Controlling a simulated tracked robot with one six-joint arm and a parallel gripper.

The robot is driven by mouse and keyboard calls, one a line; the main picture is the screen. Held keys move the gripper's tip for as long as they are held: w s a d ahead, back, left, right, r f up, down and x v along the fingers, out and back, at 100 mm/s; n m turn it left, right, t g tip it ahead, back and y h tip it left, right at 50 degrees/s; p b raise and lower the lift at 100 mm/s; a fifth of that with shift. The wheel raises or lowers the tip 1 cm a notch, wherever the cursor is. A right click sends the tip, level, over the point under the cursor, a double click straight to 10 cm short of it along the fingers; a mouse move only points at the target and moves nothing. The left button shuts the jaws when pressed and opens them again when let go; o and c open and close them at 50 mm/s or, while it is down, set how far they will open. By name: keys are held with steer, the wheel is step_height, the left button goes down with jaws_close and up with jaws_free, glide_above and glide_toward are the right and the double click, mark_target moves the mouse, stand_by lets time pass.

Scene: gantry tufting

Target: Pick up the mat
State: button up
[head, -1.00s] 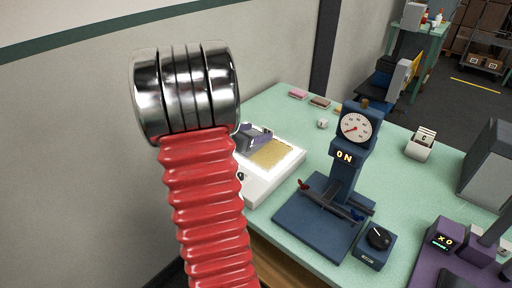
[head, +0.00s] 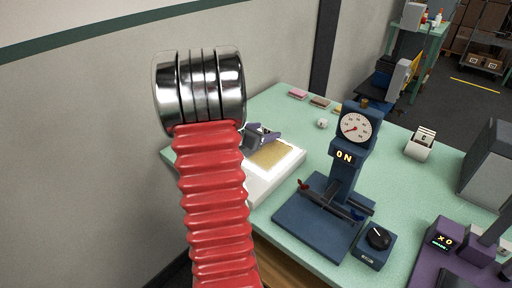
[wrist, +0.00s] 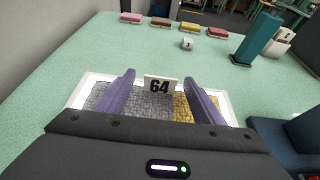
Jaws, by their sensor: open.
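The mat (head: 272,154) lies on a bright white panel (head: 290,165) on the green table; its golden part shows in the head view. In the wrist view the mat (wrist: 150,104) has a grey woven part and a golden part at right. My gripper (head: 266,135) is open; in the wrist view its two purple fingers (wrist: 161,86) stand apart over the mat. A small white tag reading 64 (wrist: 160,86) shows between the fingertips. Whether the fingers touch the mat cannot be told. My arm and the gripper body hide part of the panel.
A blue dial press (head: 345,165) reading ON stands right of the panel, with a knob box (head: 372,246) in front. Several coloured blocks (wrist: 160,22) and a white cube (wrist: 188,44) lie at the back. A white counter (head: 421,144) stands farther right.

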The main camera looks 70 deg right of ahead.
steer(key=shift+c, duration=0.3)
steer(key=c, duration=1.2)
step_height(320, 180, up, 10)
steer(key=shift+r, duration=0.1)
stand_by(0.6)
